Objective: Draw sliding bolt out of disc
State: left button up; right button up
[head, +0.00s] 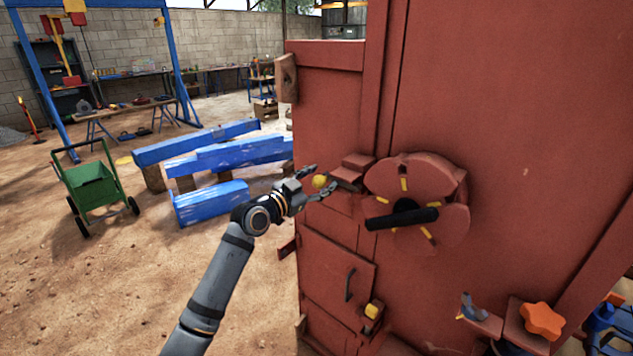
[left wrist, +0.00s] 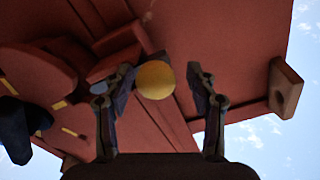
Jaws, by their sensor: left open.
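The sliding bolt ends in a yellow round knob (head: 320,181) and sits at a red block (head: 352,172) left of the disc. The red notched disc (head: 447,184) has yellow marks and a black bar handle (head: 402,218). My left gripper (head: 312,182) is open, with its fingertips around the knob. In the left wrist view, the knob (left wrist: 155,80) shows between the spread fingers (left wrist: 163,80), closer to the left one. I cannot tell whether a finger touches it. Whether the bolt's far end sits in the disc is hidden. My right gripper is not in view.
The red crusher wall fills the right side. Below the bolt are a small door (head: 335,265) and a yellow-tipped latch (head: 373,310). An orange star knob (head: 541,320) is at lower right. Blue beams (head: 215,150) and a green cart (head: 92,187) stand left; bare ground lies between.

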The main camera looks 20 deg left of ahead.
pick_arm(q)
jog(key=v, duration=0.6)
jog(key=shift+s+a, duration=0.25)
jog(key=shift+s, duration=0.4)
